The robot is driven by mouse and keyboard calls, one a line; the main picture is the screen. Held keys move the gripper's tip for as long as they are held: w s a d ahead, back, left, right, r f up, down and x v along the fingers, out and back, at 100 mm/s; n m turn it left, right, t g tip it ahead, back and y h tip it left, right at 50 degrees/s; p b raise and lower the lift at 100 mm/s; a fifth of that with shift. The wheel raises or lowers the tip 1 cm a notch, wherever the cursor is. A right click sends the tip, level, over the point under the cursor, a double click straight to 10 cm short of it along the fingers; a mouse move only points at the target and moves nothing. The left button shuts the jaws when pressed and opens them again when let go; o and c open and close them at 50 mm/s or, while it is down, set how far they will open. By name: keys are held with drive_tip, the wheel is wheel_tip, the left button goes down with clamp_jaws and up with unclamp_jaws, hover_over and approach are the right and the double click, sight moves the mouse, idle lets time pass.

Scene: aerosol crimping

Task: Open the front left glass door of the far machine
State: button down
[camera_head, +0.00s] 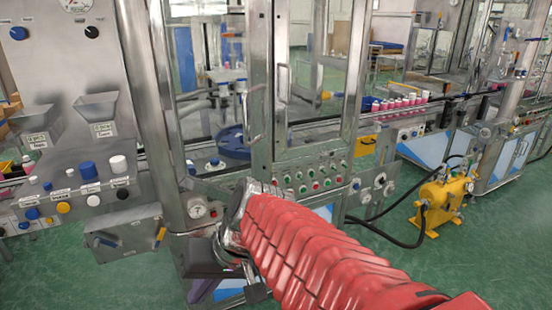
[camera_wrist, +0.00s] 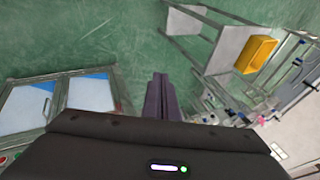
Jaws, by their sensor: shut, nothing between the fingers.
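A steel-framed machine with glass doors (camera_head: 262,70) stands in the middle of the head view. Two upright bar handles, a left handle (camera_head: 247,118) and a right handle (camera_head: 283,82), sit side by side near its centre posts. The glass is clear, and I cannot tell whether the left door is fully closed. Another glazed machine (camera_head: 512,85) stands further right; which one is the far machine is unclear. My gripper (camera_wrist: 158,80) is shut and empty in the wrist view, pointing over green floor. In the head view it hangs low, below the door handles and apart from them.
A button panel (camera_head: 313,180) lies below the doors. A yellow pump (camera_head: 440,200) with black hoses is on the floor at right. The wrist view shows a yellow bin (camera_wrist: 256,53) on a bench. Green floor is open at lower right.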

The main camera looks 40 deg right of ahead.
drive_tip(key=w+d+r+m+t+y, duration=0.1)
drive_tip(key=w+d+r+m+t, duration=0.3)
drive_tip(key=d, duration=0.5)
drive_tip(key=w+d+r+m+t+y, duration=0.1)
drive_tip(key=w+d+r+m+t, duration=0.2)
drive_tip(key=w+d, duration=0.4)
drive_tip(key=s+d+r+m+t+h, duration=0.1)
drive_tip(key=s+d+m+t+h, duration=0.1)
drive_tip(key=d, duration=0.9)
drive_tip(key=s+d+r+m+t+h, duration=0.2)
drive_tip(key=d+m+t+h, duration=0.1)
drive_tip(key=d, duration=0.9)
drive_tip(key=shift+d+m+t+h, duration=0.25)
drive_tip(key=shift+m+t+h, duration=0.15)
drive_tip(key=shift+m+t, duration=0.35)
drive_tip(key=w+a, duration=0.4)
drive_tip(key=w, duration=0.4)
drive_tip(key=shift+w, duration=0.3)
